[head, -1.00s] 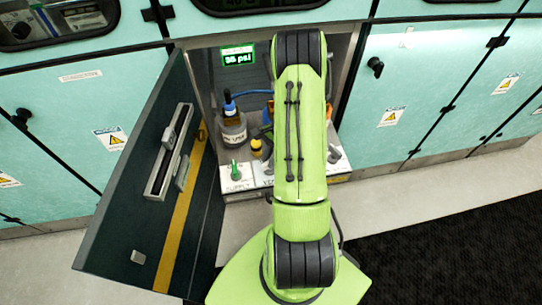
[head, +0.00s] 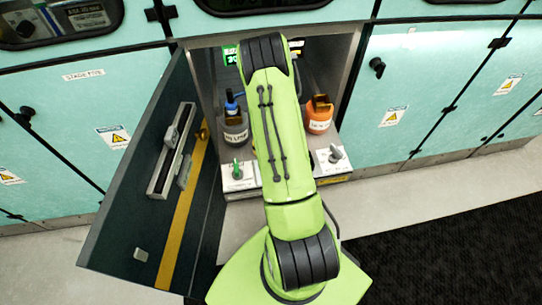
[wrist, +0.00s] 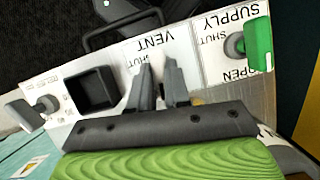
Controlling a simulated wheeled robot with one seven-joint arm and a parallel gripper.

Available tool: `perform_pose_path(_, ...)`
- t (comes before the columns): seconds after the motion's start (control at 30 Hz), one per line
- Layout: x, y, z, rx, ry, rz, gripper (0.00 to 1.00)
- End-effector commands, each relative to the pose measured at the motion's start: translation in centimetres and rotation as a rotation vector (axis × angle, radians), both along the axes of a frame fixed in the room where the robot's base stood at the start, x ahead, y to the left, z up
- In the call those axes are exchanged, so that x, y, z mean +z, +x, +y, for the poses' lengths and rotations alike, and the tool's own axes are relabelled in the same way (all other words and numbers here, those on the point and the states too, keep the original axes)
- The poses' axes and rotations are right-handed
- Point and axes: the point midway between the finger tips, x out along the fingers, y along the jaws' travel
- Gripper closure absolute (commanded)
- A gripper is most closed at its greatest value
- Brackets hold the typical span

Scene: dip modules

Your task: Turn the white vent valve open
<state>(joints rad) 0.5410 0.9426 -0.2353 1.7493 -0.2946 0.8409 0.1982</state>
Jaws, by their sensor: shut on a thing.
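My gripper (wrist: 158,84) is over the plate marked VENT (wrist: 130,55) in the wrist view, its two fingers close together. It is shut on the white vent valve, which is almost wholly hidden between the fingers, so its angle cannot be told. The plate shows the word SHUT beside the fingers. In the head view my arm covers the gripper and the vent valve.
A green valve (wrist: 258,45) is on the SUPPLY plate beside it. A grey valve (wrist: 28,112) and a dark square socket (wrist: 92,90) are on the other side. A blue-capped bottle (head: 235,128) and an orange bottle (head: 319,115) stand behind. The cabinet door (head: 140,190) hangs open at left.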

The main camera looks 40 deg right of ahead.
Motion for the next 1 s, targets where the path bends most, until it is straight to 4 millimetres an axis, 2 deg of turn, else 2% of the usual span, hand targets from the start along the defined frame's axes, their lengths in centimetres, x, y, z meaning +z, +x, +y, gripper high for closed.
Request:
perform_pose_path(0.33,-0.37,-0.14,0.17,0.129,0.002,0.006,1.0)
perform_pose_path(0.87,-0.38,-0.13,0.19,0.15,0.004,0.004,1.0)
perform_pose_path(0.9,-0.39,-0.12,0.2,0.15,0.004,0.004,0.78)
perform_pose_path(1.0,-0.36,-0.11,0.19,0.15,0.004,0.004,0.63)
